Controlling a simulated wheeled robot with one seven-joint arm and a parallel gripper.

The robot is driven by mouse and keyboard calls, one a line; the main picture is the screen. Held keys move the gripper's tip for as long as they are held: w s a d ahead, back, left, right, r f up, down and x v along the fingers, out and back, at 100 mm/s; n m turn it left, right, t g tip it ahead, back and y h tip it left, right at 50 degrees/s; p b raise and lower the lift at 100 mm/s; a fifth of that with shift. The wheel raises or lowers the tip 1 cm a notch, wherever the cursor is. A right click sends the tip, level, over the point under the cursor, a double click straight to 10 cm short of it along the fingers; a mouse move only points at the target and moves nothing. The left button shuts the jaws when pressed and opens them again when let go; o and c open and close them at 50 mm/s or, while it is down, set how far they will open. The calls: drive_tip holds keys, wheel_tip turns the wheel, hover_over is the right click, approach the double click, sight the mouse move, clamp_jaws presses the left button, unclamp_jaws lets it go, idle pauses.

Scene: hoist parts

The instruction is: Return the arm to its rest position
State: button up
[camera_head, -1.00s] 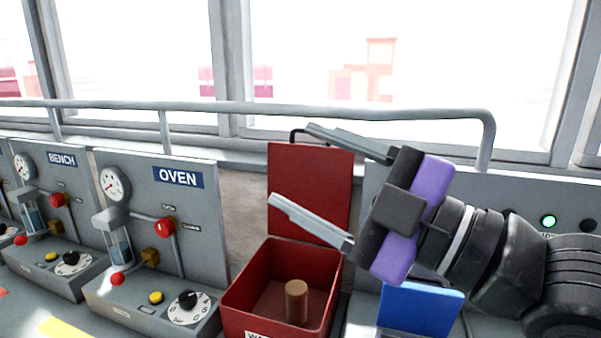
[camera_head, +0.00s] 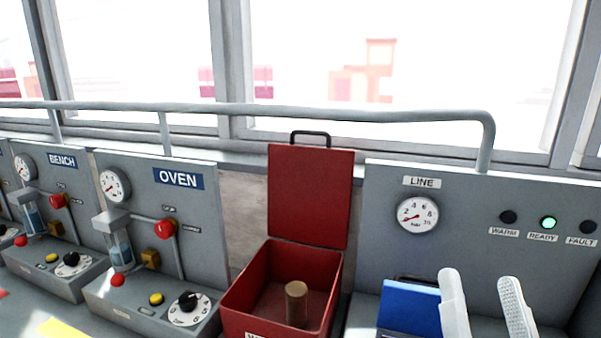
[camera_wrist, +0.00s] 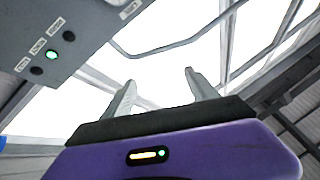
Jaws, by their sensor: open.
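My gripper (camera_head: 484,305) shows only as two pale fingers at the lower right of the head view, pointing up and spread apart with nothing between them. In the wrist view my gripper (camera_wrist: 158,92) is also open and empty, its fingers pointing toward the windows. The rest of my arm is out of the head view.
A red box (camera_head: 248,297) with its lid raised holds a tan cylinder (camera_head: 297,303). A blue box (camera_head: 408,309) is just left of my fingers. Behind stands the LINE panel (camera_head: 400,260) with a green READY lamp lit. A rail (camera_head: 300,111) runs along the windows.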

drive_tip(key=s+f+n+g+y, duration=0.2)
drive_tip(key=s+f+g, duration=0.7)
drive_tip(key=s+f, duration=1.7)
drive_tip(key=s+n, duration=0.1)
drive_tip(key=n, duration=0.1)
drive_tip(key=shift+a+f+n+g+y, duration=0.25)
drive_tip(key=shift+f+n+g+y, duration=0.05)
